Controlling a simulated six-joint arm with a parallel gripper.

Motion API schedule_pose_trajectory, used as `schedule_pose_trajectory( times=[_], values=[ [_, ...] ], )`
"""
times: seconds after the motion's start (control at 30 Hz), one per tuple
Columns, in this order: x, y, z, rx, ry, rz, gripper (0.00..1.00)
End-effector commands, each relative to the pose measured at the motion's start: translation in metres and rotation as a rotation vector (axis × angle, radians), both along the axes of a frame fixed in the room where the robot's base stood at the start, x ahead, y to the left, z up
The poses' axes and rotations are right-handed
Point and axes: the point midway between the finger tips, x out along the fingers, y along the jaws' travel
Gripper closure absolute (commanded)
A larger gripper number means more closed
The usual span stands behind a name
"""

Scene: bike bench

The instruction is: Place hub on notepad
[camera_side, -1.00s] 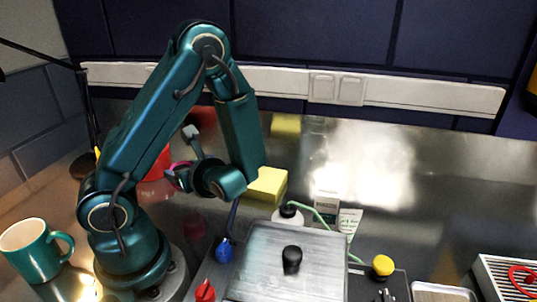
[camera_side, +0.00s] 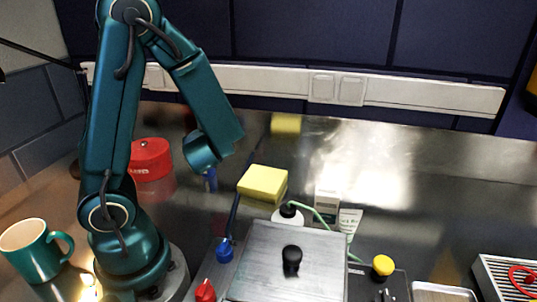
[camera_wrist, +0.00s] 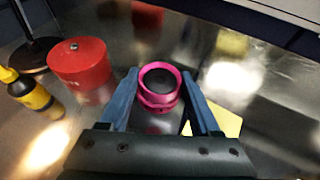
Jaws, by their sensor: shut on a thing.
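The hub (camera_wrist: 160,88) is a magenta ring with a dark centre, held between the two blue fingers of my gripper (camera_wrist: 160,74) in the wrist view. In the side view my gripper (camera_side: 210,180) is mostly hidden behind my wrist, with a bit of blue finger showing; the hub is hidden there. The notepad (camera_side: 262,183) is a thick yellow block on the steel bench, to the right of my gripper. Part of the notepad also shows in the wrist view (camera_wrist: 228,120), right of the hub and partly covered by the right finger.
A red round tin (camera_side: 150,160) stands behind my arm. A white bottle with a black cap (camera_side: 288,215) and a small box (camera_side: 326,203) stand near the notepad. A metal lid with a black knob (camera_side: 292,260) is in front. A teal mug (camera_side: 33,250) is at left.

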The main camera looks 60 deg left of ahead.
Motion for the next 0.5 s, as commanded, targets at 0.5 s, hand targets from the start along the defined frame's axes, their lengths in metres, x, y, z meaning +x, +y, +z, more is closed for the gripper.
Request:
schedule_pose_trajectory(
  times=[0.5],
  values=[
    [0.014, 0.016, 0.044, 0.004, -0.005, -0.229, 1.0]
  ],
)
